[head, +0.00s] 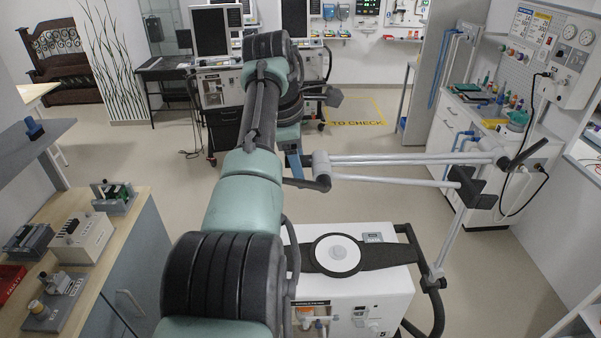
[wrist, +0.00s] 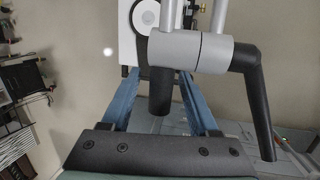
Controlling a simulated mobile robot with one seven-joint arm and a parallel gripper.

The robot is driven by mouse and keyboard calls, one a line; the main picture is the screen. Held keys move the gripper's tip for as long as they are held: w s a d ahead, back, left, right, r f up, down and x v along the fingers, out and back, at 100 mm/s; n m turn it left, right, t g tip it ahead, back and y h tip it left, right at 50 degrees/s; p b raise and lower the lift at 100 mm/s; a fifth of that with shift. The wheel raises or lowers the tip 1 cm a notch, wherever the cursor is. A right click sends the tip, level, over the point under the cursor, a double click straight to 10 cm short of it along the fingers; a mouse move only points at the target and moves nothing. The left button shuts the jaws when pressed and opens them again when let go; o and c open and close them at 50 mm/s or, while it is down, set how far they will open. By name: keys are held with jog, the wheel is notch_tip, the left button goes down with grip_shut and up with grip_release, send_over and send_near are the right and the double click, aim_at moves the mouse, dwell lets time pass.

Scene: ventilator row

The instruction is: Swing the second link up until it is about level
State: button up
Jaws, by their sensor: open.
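The ventilator's support arm stands at its right side rail. Its first link (head: 450,238) rises, leaning, to a dark elbow joint (head: 472,188). The second link (head: 405,160), two parallel grey tubes, runs left from there and looks roughly level, though its exact tilt is hard to judge. It ends in a grey end joint (head: 321,165) with black stubs; this joint is large in the wrist view (wrist: 195,50). My gripper (head: 293,163) is beside this end. Its blue fingers (wrist: 160,78) are apart, with a black grip (wrist: 158,92) showing between them; contact is not visible.
The white ventilator (head: 355,297) with its round top disc stands below the arm. A workbench (head: 130,215) with devices is at left. A counter with tools (head: 470,110) is at right. Open floor with a yellow marked area (head: 355,110) lies behind.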

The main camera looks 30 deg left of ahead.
jog(key=b+v, duration=0.3)
jog(key=v, duration=0.8)
jog(key=shift+s, duration=0.1)
jog(key=w+d+f+m+t+y+b, duration=0.1)
jog(key=w+d+m+t+b, duration=0.15)
jog(key=w+m, duration=0.2)
jog(key=w+d+f+m+t+y+b, duration=0.1)
jog(key=w+d+m+t+y+b, duration=0.1)
jog(key=w+m+t, duration=0.3)
jog(key=w+d+r+m+t+b, duration=0.2)
jog(key=d+r+m+t+b, duration=0.15)
jog(key=d, duration=0.45)
jog(key=s+d+r+m+t+b, duration=0.3)
jog(key=s+d+r+m+t, duration=0.3)
jog(key=s+d+t, duration=0.45)
jog(key=s+d+r+m+t+h+b, duration=0.1)
jog(key=s+d+m, duration=0.2)
jog(key=s, duration=0.5)
jog(key=s+d+r+m+t+h+b, duration=0.1)
jog(key=s+d+r+m+t, duration=0.1)
jog(key=s+d, duration=0.3)
jog(key=s+m, duration=0.1)
jog(key=s, duration=0.1)
jog(key=shift+s+r+h, duration=0.25)
jog(key=shift+s+h, duration=0.05)
jog(key=shift+s, duration=0.1)
